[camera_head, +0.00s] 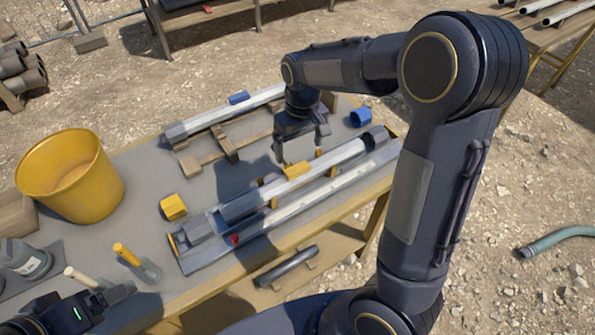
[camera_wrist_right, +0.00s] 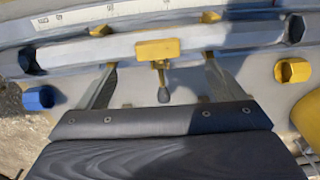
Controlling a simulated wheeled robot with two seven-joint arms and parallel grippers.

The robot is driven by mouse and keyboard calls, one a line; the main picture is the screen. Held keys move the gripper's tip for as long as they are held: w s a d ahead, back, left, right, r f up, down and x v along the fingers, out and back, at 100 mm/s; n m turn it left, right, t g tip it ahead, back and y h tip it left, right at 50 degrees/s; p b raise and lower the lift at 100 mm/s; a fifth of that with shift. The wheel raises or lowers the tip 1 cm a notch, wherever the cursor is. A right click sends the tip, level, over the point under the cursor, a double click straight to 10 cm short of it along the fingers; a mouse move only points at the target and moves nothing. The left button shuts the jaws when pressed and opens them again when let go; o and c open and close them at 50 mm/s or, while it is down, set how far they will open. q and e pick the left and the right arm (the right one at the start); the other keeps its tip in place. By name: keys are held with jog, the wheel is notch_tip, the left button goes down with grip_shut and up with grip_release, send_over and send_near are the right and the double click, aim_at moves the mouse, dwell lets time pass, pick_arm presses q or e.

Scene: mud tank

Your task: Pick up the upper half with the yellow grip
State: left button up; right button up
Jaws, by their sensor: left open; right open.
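The upper half with the yellow grip is a long pale tube half (camera_head: 345,152) with dark ends. It lies on the table along a grey rail, its yellow grip (camera_head: 297,170) near the middle. In the right wrist view the tube half (camera_wrist_right: 90,52) runs across the top, with the yellow grip (camera_wrist_right: 157,48) near the centre. My right gripper (camera_head: 300,153) is open and empty just above and behind the grip; its fingers (camera_wrist_right: 160,64) stand either side of it, apart from it. My left gripper (camera_head: 118,293) is open at the lower left, far from the tube half.
Another half with a blue grip (camera_head: 238,97) lies farther back near a wooden frame (camera_head: 225,147).

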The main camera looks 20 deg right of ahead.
aim_at(297, 168)
jog(key=shift+w+a+f, duration=0.1)
jog(key=shift+w+f, duration=0.25)
jog(key=shift+w, duration=0.1)
jog(key=shift+w+f, duration=0.1)
jog(key=shift+f, duration=0.25)
notch_tip(297, 168, down, 7)
jog(key=shift+f+p, duration=0.15)
jog(key=shift+p, duration=0.65)
jog(key=c, duration=1.4)
